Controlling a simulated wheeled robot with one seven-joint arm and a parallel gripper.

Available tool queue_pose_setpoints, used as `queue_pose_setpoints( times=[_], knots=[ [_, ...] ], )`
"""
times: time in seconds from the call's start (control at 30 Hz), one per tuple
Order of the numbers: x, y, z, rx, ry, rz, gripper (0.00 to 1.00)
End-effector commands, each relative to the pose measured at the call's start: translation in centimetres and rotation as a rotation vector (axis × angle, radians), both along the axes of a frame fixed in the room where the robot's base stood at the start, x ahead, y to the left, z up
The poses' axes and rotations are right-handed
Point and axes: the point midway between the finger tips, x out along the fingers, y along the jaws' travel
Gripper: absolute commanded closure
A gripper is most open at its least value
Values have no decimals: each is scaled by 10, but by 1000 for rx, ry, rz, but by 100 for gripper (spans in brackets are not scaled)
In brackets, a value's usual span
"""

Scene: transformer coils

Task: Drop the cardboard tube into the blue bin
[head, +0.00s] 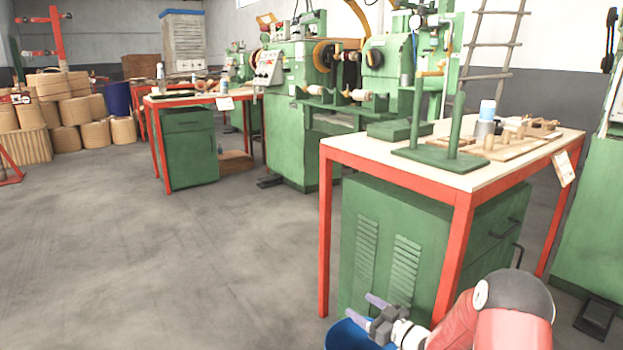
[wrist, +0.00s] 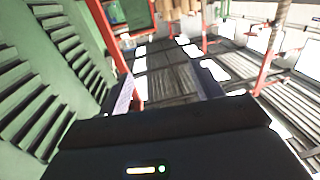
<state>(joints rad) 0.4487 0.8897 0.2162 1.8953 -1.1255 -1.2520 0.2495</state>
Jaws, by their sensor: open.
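My gripper (head: 358,305) is low at the bottom of the head view, in front of the green cabinet. Its two fingers are apart, and the wrist view (wrist: 165,75) shows nothing held between them. A blue bin (head: 347,336) shows partly at the bottom edge of the head view, beside and below my gripper; its inside is hidden. I cannot make out the cardboard tube for certain in either view. Small tan cylinders (head: 489,141) stand on the near workbench, but I cannot tell whether any is cardboard.
The near workbench (head: 349,150) has red legs and a green louvred cabinet (head: 386,240) under it, close to my gripper. Another blue bin (head: 116,97) stands far back left by stacked tan coils (head: 65,110). Open grey floor (head: 180,260) lies left.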

Motion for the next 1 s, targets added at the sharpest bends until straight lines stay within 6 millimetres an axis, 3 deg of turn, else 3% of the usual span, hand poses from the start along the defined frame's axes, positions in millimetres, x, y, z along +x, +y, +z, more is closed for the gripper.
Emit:
queue_pose_setpoints(
  times=[0.17, 0.6, 0.87, 1.0],
  knots=[
    [-9, -9, 0, -1, 1, -2, 35],
    [-55, -51, 0, 0, 0, -1, 35],
    [-58, -53, 0, 0, 0, 0, 35],
    [-52, -52, 11, -48, 9, -23, 35]
  ],
)
